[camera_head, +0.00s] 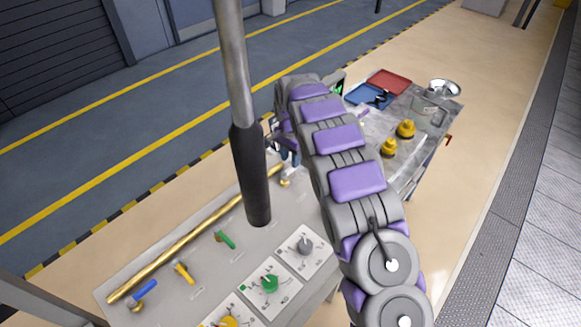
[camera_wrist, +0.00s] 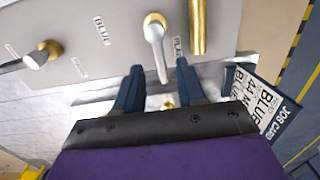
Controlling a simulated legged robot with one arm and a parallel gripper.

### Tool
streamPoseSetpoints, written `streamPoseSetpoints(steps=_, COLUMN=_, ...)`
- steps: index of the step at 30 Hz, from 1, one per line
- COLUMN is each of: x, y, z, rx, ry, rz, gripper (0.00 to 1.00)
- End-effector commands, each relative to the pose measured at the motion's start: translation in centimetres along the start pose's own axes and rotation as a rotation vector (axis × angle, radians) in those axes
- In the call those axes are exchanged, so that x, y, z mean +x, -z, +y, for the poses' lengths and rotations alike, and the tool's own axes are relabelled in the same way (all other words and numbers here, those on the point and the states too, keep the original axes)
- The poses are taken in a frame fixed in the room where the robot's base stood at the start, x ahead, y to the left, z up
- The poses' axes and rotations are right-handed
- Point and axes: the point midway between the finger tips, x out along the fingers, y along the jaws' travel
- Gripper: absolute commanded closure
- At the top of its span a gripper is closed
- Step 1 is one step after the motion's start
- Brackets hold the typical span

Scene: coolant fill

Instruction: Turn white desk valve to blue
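The white desk valve (camera_wrist: 155,38) is a pale lever on a brass hub in the wrist view. It points down the picture, its tip between my gripper's fingertips. A "BLUE" label (camera_wrist: 102,31) is left of it. Another label (camera_wrist: 177,46), hard to read, is close on its right. My gripper (camera_wrist: 157,72) is open, with gaps visible between the lever and both fingers. In the head view my gripper (camera_head: 284,146) is over the far end of the grey desk (camera_head: 150,283); the white valve cannot be made out there.
A brass pipe (camera_head: 195,236) runs along the desk by blue (camera_head: 146,289), yellow (camera_head: 183,271) and green (camera_head: 225,239) levers. A grey pole with black grip (camera_head: 250,175) hangs in front. A cart (camera_head: 432,138) stands beyond. The wrist view shows a "BLUE" job card (camera_wrist: 262,105) right of my gripper.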

Motion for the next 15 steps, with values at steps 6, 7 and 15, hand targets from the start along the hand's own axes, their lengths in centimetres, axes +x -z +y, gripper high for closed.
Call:
streamPoseSetpoints(steps=6, x=3.3, y=-0.1, z=0.1, rx=0.000, ry=-0.004, rz=-0.003, gripper=0.61)
streamPoseSetpoints(steps=7, x=3.6, y=-0.1, z=0.1, rx=0.000, ry=-0.004, rz=-0.003, gripper=0.61)
streamPoseSetpoints(steps=15, x=4.3, y=0.0, z=0.2, rx=0.000, ry=-0.001, rz=-0.003, gripper=0.61)
